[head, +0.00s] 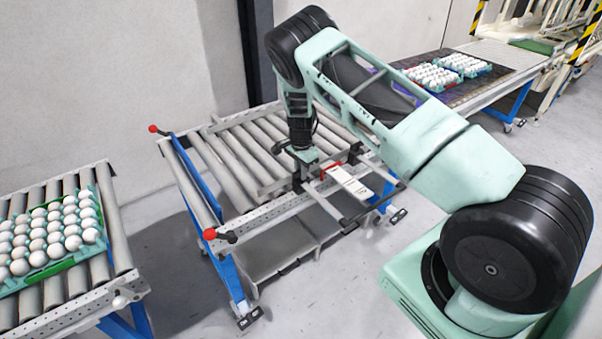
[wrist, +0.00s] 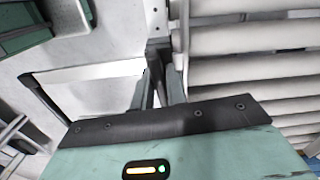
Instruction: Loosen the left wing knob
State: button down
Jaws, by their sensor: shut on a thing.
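My gripper (head: 299,178) points down at the near side of the middle roller conveyor, at the left end of the guide rail's bracket. In the wrist view, its two narrow grey fingers (wrist: 162,88) are close together on a dark fitting (wrist: 157,52) beside the perforated side rail. This is where the left wing knob sits; the knob itself is mostly hidden by the fingers, and I cannot make out its wings or how far it is turned. The left bracket arm (head: 323,204) sticks out toward the front. A second bracket arm (head: 386,172) is farther right.
The middle conveyor (head: 225,214) has bare rollers and red-tipped levers (head: 210,234) at its left end. A white panel (head: 352,184) with a red edge lies beside the gripper. Egg trays stand on the left conveyor (head: 118,290) and the far right conveyor (head: 492,88).

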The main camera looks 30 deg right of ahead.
jog(key=n+b, duration=0.3)
jog(key=shift+f, duration=0.15)
jog(key=n+b, duration=0.3)
jog(key=n, duration=0.2)
jog(key=n+b, duration=0.2)
jog(key=n, duration=0.1)
jog(key=shift+r+n+b, duration=0.2)
jog(key=shift+n+b, duration=0.45)
jog(key=shift+n, duration=1.35)
jog(key=c, duration=1.4)
grip_release()
notch_tip(320, 180, up, 17)
jog(key=b, duration=0.2)
jog(key=shift+r+b, duration=0.2)
jog(key=shift+b, duration=0.1)
